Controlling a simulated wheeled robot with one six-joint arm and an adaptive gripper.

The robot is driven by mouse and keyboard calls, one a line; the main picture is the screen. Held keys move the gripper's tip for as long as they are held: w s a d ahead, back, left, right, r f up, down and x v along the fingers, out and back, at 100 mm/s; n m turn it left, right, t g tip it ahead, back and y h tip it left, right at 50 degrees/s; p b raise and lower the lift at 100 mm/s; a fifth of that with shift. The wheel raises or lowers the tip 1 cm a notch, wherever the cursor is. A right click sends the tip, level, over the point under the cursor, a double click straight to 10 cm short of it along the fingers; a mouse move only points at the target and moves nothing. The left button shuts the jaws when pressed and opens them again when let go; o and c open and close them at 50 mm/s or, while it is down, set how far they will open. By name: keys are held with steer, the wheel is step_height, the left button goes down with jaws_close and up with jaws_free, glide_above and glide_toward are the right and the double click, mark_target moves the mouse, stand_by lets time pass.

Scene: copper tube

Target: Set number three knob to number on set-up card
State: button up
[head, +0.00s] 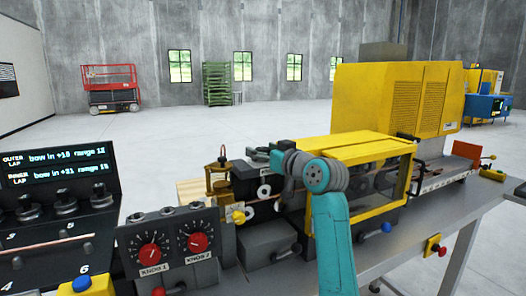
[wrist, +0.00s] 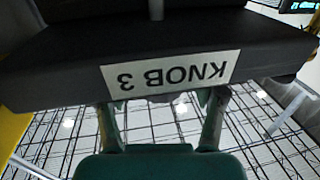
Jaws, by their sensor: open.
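In the wrist view, a white label reading KNOB 3 (wrist: 170,74) appears upside down on the front of a dark block (wrist: 50,65). A thin grey post (wrist: 156,10) rises above the label at the top edge; the knob's dial and setting are not visible. My gripper (wrist: 160,101) is open, its two fingers spread below the label, with their tips at the block's lower edge. I cannot tell whether they touch it. In the head view my teal arm reaches toward the yellow-framed machine and its gripper is hidden. I cannot make out a set-up card.
A panel with red knobs labelled KNOB 1 (head: 151,251) and KNOB 2 (head: 199,243) stands at front left. A display (head: 58,168) shows lap settings. A yellow guard frame (head: 345,150) and a blue-handled lever (head: 386,228) lie near my arm. A wire grid shows in the wrist view.

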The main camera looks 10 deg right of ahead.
steer(key=c, duration=1.2)
steer(key=shift+o, duration=0.2)
steer(key=shift+a+m+t+h, duration=0.1)
steer(key=shift+m+t+h, duration=0.2)
steer(key=shift+h, duration=0.3)
steer(key=m+h, duration=0.2)
steer(key=shift+t+h, duration=0.3)
steer(key=shift+t, duration=0.1)
steer(key=shift+m+h, duration=1.1)
steer(key=shift+h, duration=0.65)
steer(key=shift+m+h, duration=1.1)
steer(key=shift+h, duration=0.95)
steer(key=o, duration=1.2)
steer(key=shift+c, duration=0.2)
